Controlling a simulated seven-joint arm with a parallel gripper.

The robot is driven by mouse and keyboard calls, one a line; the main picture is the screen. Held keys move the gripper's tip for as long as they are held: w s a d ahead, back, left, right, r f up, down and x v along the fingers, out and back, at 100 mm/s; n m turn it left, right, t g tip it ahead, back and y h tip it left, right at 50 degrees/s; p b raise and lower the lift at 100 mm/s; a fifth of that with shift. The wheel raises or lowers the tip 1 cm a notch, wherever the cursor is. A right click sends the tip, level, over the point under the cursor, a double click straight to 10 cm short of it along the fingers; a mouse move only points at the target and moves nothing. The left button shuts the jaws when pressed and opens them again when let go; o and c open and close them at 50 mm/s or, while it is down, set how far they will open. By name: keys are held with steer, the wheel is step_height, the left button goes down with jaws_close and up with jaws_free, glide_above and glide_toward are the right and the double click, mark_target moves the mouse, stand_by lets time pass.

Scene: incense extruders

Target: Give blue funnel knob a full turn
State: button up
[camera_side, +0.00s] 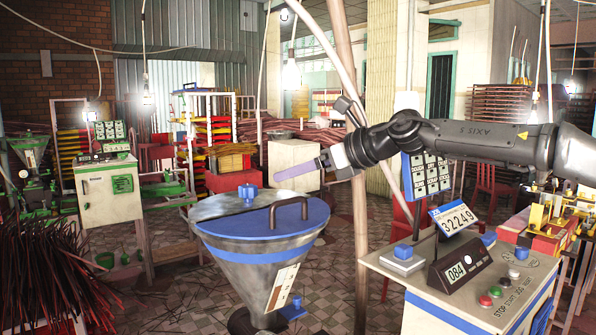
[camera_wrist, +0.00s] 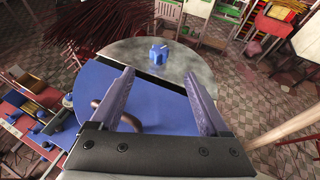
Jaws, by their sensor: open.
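The blue funnel knob (camera_side: 248,193) stands upright on the grey part of the top of a large metal funnel (camera_side: 262,262). In the wrist view the knob (camera_wrist: 158,53) lies ahead of and between my fingertips, with clear space around it. My gripper (camera_side: 280,177) reaches in from the right, above the funnel top. Its purple-grey fingers are apart and empty, and they also show in the wrist view (camera_wrist: 158,75). The knob is not between the fingers. In the side view the fingertips appear higher and slightly right of the knob.
A blue lid (camera_side: 270,218) with a curved brown handle (camera_side: 288,210) covers part of the funnel top. A console (camera_side: 450,290) with displays and several buttons stands to the right. A pole (camera_side: 350,120) rises behind my gripper. Bundles of dark red sticks (camera_side: 60,265) stand at left.

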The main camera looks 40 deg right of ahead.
steer(key=a+n, duration=0.1)
steer(key=s+a+n+g+y, duration=0.1)
steer(key=a+n+g+y, duration=0.1)
steer(key=shift+s+a+r, duration=0.1)
steer(key=shift+s+r, duration=0.2)
steer(key=shift+r, duration=0.05)
steer(key=w+r+n+g+y, duration=0.1)
steer(key=w+n+g+y, duration=0.1)
steer(key=n+y, duration=0.1)
steer(key=y, duration=0.1)
glide_toward(252, 186)
steer(key=shift+s+d+r, duration=0.65)
steer(key=shift+s+r, duration=0.2)
steer(key=shift+w+d+f, duration=0.15)
steer(key=shift+d+f, duration=0.05)
steer(key=shift+f, duration=0.05)
steer(key=x, duration=1.3)
steer(key=shift+w+a+f, duration=0.1)
steer(key=shift+w+f, duration=0.05)
steer(key=shift+f, duration=0.1)
jaws_close()
